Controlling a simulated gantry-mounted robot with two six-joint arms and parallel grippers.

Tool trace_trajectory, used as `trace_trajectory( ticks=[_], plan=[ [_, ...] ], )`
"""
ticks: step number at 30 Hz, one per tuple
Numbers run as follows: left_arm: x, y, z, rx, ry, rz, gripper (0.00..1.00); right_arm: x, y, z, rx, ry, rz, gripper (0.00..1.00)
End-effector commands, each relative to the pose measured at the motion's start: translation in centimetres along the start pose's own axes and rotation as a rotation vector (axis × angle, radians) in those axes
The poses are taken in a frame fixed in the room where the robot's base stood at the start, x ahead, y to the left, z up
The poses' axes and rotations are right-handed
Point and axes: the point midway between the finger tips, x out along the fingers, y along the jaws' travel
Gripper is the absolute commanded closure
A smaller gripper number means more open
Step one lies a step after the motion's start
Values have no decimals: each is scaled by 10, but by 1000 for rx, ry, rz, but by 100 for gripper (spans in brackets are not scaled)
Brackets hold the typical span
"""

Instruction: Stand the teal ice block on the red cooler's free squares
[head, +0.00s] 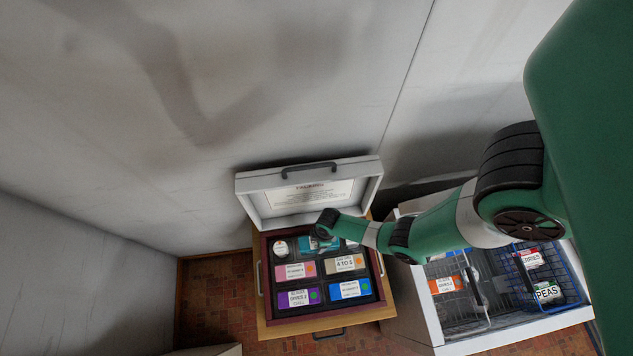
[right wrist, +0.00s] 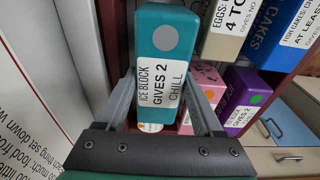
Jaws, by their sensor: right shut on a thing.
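The teal ice block (right wrist: 163,60), labelled ICE BLOCK GIVES 2 CHILL, is between the two fingers of my right gripper (right wrist: 160,88), which is shut on it. In the head view the block (head: 304,244) shows partly beside my right gripper (head: 318,240), over the back row of the red cooler (head: 263,275). My wrist hides much of that row. I cannot tell whether the block touches the cooler's floor. The left gripper is in neither view.
A white bin with wire baskets (head: 548,275) is at right.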

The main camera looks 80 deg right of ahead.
Motion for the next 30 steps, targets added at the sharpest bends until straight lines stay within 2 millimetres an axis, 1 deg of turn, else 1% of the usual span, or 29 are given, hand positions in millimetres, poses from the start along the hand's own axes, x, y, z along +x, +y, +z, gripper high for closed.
trace_trajectory(
  ticks=[1, 5, 7, 9, 12, 14, 22, 26, 27, 29, 30],
  plan=[
    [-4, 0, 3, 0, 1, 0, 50, 5, 2, -2, 1, 1, 1, 100],
    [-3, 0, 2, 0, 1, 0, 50, 4, 3, -2, 0, 0, 0, 100],
    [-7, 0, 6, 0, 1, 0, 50, 9, 5, -4, 1, 1, 1, 100],
    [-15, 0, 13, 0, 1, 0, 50, 20, 9, -7, 1, 2, 2, 100],
    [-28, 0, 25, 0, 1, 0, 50, 39, 8, -4, 0, 0, -1, 100],
    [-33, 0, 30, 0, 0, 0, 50, 46, 8, -3, 0, 0, 0, 100],
    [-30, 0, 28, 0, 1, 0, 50, 43, 8, -3, 0, 1, 0, 100],
    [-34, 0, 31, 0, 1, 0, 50, 48, 8, -3, 0, 1, 0, 100],
    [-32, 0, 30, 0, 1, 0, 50, 46, 8, -2, 0, 0, 0, 24],
    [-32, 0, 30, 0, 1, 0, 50, 46, 8, -2, 0, 0, 0, 14],
    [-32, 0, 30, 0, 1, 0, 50, 46, 8, -2, 0, 0, 0, 6]
  ],
)
